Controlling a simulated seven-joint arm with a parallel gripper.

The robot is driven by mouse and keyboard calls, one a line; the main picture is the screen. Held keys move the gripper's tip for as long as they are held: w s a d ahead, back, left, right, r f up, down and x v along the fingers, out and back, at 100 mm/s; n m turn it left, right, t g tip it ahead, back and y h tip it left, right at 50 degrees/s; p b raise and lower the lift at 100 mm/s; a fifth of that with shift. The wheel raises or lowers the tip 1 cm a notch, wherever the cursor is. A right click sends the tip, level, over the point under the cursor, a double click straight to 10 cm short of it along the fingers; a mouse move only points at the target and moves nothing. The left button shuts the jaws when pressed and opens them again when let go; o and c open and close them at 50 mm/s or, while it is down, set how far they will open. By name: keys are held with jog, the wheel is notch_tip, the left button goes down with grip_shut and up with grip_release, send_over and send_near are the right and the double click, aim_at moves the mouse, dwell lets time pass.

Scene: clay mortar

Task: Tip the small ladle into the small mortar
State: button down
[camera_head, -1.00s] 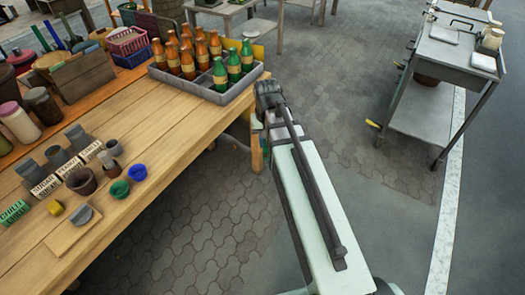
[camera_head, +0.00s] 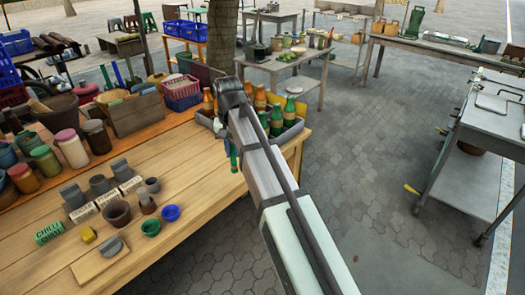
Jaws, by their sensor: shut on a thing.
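My gripper (camera_head: 233,158) hangs below the end of my arm, at the right edge of the wooden table, largely hidden by the arm. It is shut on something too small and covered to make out. No small ladle is clearly recognisable. A dark brown clay pot (camera_head: 117,213) stands upright on the table, to the left of and apart from my gripper. A smaller reddish-brown vessel (camera_head: 147,204) stands just right of it. I cannot tell for certain which is the small mortar, nor see what is inside them.
A green bowl (camera_head: 151,228) and a blue bowl (camera_head: 171,212) stand beside the pots. A grey half-round piece (camera_head: 110,246) lies on a board. Several bottles in a grey crate (camera_head: 291,136) stand behind my arm. The table between bowls and gripper is clear.

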jog(key=s+a+f+n, duration=0.1)
jog(key=s+a+n, duration=0.2)
jog(key=a, duration=1.1)
jog(key=s+a+f+n, duration=0.1)
jog(key=s+a+n, duration=0.15)
jog(key=a, duration=1.05)
jog(key=s+a+f+n, duration=0.1)
jog(key=s+a+n, duration=0.2)
jog(key=a, duration=1.1)
jog(key=s+d+f+t+y, duration=0.1)
jog(key=t+y, duration=0.1)
jog(key=s+d+f+t+y, duration=0.1)
jog(key=f+t+y, duration=0.1)
jog(key=s+d+f+t+y, duration=0.1)
jog(key=d+t+y, duration=0.1)
jog(key=shift+s+f+t+y, duration=0.15)
jog(key=shift+f+t+y, duration=0.15)
jog(key=shift+f, duration=0.1)
jog(key=shift+s+d+f+t+y, duration=0.15)
jog(key=shift+f+t+y, duration=0.2)
jog(key=shift+t+y, duration=0.1)
jog(key=shift+s+d+f+t+y, duration=0.15)
jog(key=shift+f+t+y, duration=0.15)
jog(key=shift+t+y, duration=0.15)
